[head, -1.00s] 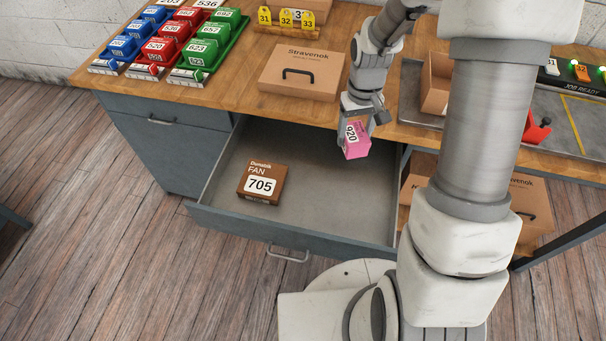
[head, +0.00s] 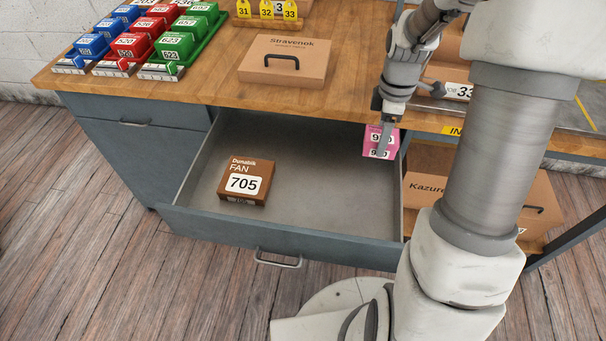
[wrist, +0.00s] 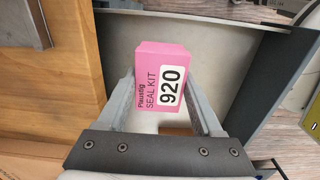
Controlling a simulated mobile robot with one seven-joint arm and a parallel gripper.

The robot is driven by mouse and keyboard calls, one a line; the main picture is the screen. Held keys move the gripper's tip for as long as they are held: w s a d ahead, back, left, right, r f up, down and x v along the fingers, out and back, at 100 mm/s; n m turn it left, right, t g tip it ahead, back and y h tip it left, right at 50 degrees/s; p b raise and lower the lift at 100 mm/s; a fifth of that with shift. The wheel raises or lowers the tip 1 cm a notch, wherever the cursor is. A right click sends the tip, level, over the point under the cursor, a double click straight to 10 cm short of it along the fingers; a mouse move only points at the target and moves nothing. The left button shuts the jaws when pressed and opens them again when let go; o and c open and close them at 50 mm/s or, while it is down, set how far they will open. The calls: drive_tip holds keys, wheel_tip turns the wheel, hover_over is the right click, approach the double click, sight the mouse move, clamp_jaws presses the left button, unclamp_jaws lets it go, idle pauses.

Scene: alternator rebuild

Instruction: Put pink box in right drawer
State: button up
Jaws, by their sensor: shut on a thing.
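The pink box (head: 376,141), labelled "SEAL KIT 920", is held between the fingers of my gripper (head: 383,128). It also shows in the wrist view (wrist: 160,75), with a finger of my gripper (wrist: 168,100) on each side. In the head view the box is at the right end of the open drawer (head: 330,205), near its right wall. It looks to be above the drawer floor; its exact height is hard to tell. A brown box (head: 246,182) labelled "FAN 705" lies in the left part of the drawer.
The wooden bench top (head: 215,88) is behind the drawer, with a Stravenok carton (head: 285,62) on it. Red bins (head: 133,45) and others stand at the back left. A Kazure-labelled carton (head: 430,194) sits on a shelf to the right. The drawer's middle is clear.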

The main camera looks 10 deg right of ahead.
drive_tip(key=s+a+f+b, duration=0.1)
drive_tip(key=a+f, duration=0.1)
drive_tip(key=a, duration=0.1)
drive_tip(key=s+a+f+b, duration=0.1)
drive_tip(key=a+f, duration=0.1)
drive_tip(key=a, duration=0.2)
drive_tip(key=s+a+f+b, duration=0.1)
drive_tip(key=s+a+f, duration=0.1)
drive_tip(key=a+f, duration=0.1)
drive_tip(key=shift+s+a+f, duration=0.1)
drive_tip(key=shift+a, duration=0.35)
drive_tip(key=shift+f+b, duration=0.6)
drive_tip(key=shift+f, duration=1.25)
drive_tip(key=shift+f, duration=0.1)
drive_tip(key=shift+f, duration=0.15)
drive_tip(key=o, duration=1.4)
drive_tip(key=shift+c, duration=0.2)
